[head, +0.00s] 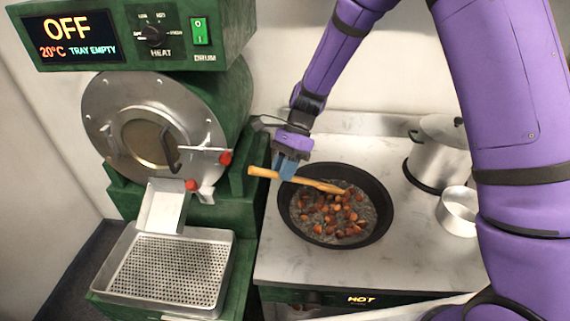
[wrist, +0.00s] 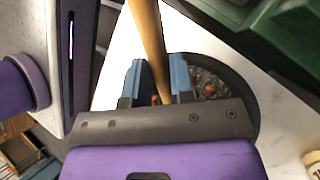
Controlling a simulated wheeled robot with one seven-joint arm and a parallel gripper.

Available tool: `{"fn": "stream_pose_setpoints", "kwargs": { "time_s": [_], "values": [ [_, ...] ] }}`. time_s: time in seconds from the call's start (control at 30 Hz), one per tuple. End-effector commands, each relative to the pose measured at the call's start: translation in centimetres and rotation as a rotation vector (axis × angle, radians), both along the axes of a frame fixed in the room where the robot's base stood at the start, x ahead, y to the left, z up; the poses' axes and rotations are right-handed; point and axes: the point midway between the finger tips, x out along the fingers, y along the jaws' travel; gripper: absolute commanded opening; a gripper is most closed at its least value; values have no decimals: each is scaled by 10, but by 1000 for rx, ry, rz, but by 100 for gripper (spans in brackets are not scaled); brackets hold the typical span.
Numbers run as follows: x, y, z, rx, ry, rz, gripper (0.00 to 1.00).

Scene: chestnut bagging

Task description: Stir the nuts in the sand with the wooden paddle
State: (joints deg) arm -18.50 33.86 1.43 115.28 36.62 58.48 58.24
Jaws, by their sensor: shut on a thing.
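A dark round pan (head: 384,207) sits on the pale countertop and holds grey sand (head: 318,232) with several reddish-brown nuts (head: 346,217) in it. A wooden paddle (head: 262,172) slants across the pan's upper left rim, its far end among the nuts at the top right of the sand. My gripper (head: 287,172) is shut on the paddle's handle, above the pan's upper left edge. In the wrist view the handle (wrist: 148,35) runs between the two blue fingers of my gripper (wrist: 160,75). The pan (wrist: 240,97) shows partly behind the gripper there; the paddle's far end is hidden.
A green roaster with a metal drum (head: 205,115) stands to the left, its display reading OFF, 20°C, TRAY EMPTY. A perforated tray (head: 170,270) below it is empty. A lidded pot (head: 434,160) and a small metal bowl (head: 457,210) stand right of the pan. A panel below reads HOT.

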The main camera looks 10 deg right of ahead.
Motion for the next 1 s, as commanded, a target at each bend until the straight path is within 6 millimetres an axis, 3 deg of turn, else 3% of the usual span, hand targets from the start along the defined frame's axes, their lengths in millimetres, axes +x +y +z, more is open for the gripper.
{"fn": "stream_pose_setpoints", "kwargs": {
  "time_s": [0.7, 1.0],
  "values": [
    [0, -1, -74, -1, 1, 0, 0],
    [0, 0, -94, 0, -1, 1, 0]
  ]
}}
